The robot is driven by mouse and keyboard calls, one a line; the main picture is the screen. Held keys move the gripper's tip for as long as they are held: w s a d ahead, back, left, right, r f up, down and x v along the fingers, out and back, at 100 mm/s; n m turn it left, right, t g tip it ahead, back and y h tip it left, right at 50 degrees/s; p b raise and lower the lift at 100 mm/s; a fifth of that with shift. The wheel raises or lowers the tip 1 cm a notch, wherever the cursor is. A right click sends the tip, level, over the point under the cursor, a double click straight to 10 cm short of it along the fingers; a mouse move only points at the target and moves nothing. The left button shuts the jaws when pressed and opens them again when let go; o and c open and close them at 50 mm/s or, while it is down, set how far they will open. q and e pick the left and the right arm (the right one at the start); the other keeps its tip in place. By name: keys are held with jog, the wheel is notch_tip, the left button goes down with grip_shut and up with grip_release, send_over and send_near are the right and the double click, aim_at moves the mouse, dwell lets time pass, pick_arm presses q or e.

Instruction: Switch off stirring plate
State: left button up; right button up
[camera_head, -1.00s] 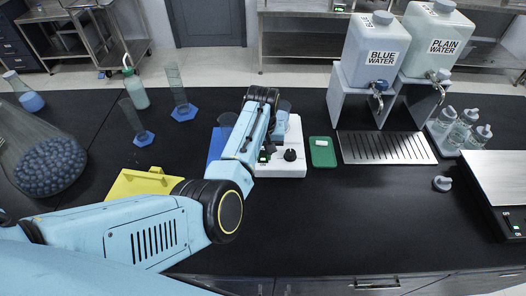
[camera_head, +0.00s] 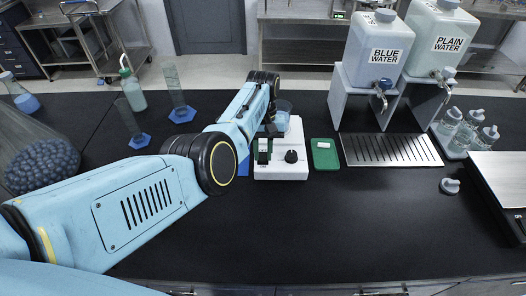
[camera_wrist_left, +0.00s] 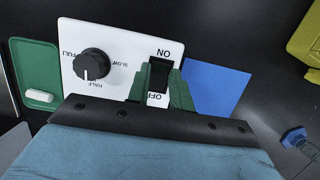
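The white stirring plate (camera_head: 292,167) stands on the black bench with a clear beaker (camera_head: 283,108) at its back. In the left wrist view the plate (camera_wrist_left: 118,45) shows a black knob (camera_wrist_left: 91,65), its white mark toward HALF, and a black switch (camera_wrist_left: 159,76) between the ON and OFF labels. My left gripper (camera_wrist_left: 163,82) is over the switch, its green fingers apart, one on each side of it. I cannot tell whether they touch it or which way the switch is tipped. My right gripper is out of view.
A green tray (camera_head: 325,154) with a white stir bar lies right of the plate. A blue mat (camera_wrist_left: 217,90) lies beside it. Cylinders and a wash bottle (camera_head: 132,88) stand back left; water tanks (camera_head: 378,48) stand back right. The front bench is clear.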

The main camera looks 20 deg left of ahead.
aim_at(263, 150)
pick_arm(q)
jog(key=o, duration=0.5)
jog(key=shift+c, duration=0.2)
jog(key=v, duration=1.3)
jog(key=shift+r, duration=0.2)
jog(key=shift+w, duration=0.1)
